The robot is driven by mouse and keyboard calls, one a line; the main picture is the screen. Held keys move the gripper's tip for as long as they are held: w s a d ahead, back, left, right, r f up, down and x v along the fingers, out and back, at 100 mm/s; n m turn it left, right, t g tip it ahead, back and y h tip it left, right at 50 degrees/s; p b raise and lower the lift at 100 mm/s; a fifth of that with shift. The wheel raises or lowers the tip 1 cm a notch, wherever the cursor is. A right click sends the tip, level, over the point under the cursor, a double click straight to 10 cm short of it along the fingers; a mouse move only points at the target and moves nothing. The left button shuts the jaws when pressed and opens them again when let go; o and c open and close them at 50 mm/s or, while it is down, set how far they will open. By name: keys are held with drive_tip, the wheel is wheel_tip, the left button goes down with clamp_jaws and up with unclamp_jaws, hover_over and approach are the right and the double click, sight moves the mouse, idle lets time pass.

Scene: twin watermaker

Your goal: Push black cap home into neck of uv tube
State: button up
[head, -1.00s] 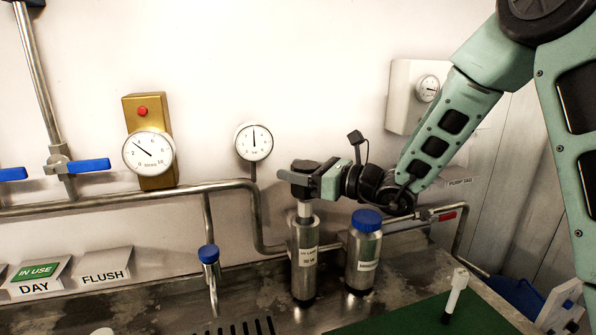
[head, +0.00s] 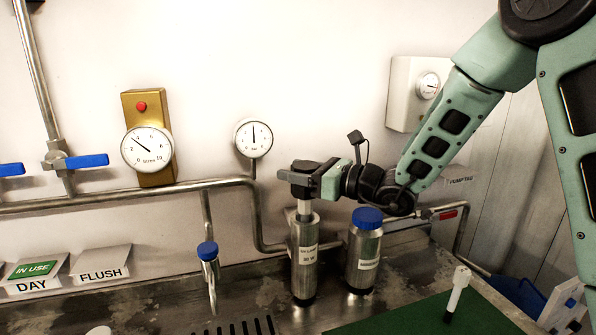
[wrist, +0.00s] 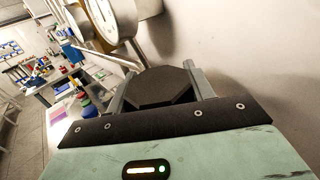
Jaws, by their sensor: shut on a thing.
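The uv tube (head: 305,262) is a silver cylinder with a white label and a dark foot. It stands upright on the steel counter, with a narrower pale neck at its top. My gripper (head: 302,174) is level above the tube and shut on the black cap. In the wrist view the black cap (wrist: 160,87) is a dark, many-sided block between the two fingers. In the head view a pale length shows between the cap and the tube's body. I cannot tell how deep the cap sits in the neck.
A silver bottle with a blue lid (head: 366,250) stands close to the right of the tube. A steel pipe (head: 262,225) runs along the wall behind. A blue-topped tap (head: 208,262) is to the left. A green mat (head: 420,318) with a white pen-like object (head: 457,290) lies at front right.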

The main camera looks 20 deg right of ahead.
sight(299, 196)
drive_tip(key=shift+f+b, duration=2.9)
drive_tip(key=shift+f, duration=0.15)
drive_tip(key=o, duration=0.9)
drive_tip(key=b+v, duration=0.3)
drive_tip(key=v, duration=1.4)
drive_tip(key=shift+s+d+r, duration=0.15)
drive_tip(key=shift+s, duration=0.05)
